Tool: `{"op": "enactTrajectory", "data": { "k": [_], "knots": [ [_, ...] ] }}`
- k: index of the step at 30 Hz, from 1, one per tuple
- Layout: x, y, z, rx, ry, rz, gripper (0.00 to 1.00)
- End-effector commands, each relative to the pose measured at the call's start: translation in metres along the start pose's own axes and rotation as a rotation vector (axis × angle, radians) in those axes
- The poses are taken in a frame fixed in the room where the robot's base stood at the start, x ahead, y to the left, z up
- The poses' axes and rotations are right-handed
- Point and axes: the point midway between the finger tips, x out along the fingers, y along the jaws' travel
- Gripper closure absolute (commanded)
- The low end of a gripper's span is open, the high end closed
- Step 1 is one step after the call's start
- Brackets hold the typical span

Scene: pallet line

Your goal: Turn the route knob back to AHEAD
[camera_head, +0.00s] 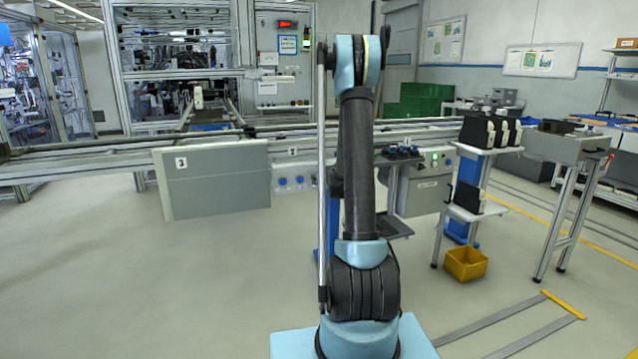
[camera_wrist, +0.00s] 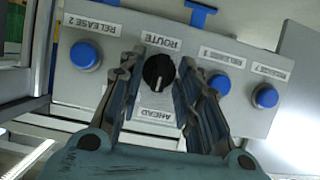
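The route knob (camera_wrist: 159,72) is black and round, on a pale grey panel (camera_wrist: 118,35) seen upside down in the wrist view. Its ROUTE label (camera_wrist: 162,41) is above it in the picture and its AHEAD label (camera_wrist: 155,114) below. A pale mark shows on the knob's lower part, towards AHEAD; its exact angle is hard to tell. My gripper (camera_wrist: 159,68) is open, with one finger on each side of the knob and visible gaps between. In the head view my arm hides the gripper and the knob.
Blue push buttons flank the knob: RELEASE 2 (camera_wrist: 85,55) at left and two more (camera_wrist: 219,85) (camera_wrist: 265,96) at right. In the head view, a conveyor rail (camera_head: 90,150) crosses behind my arm. A yellow bin (camera_head: 466,264) stands on the floor at right.

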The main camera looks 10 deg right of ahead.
Motion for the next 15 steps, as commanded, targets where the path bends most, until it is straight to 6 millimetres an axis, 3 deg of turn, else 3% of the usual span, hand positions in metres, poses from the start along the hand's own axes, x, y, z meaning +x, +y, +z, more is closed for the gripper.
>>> {"op": "enactTrajectory", "data": {
  "k": [7,15],
  "knots": [
    [-0.010,0.000,0.000,0.001,0.000,0.000,0.68],
    [-0.050,0.000,0.000,0.001,-0.001,0.000,0.68]
  ]
}}
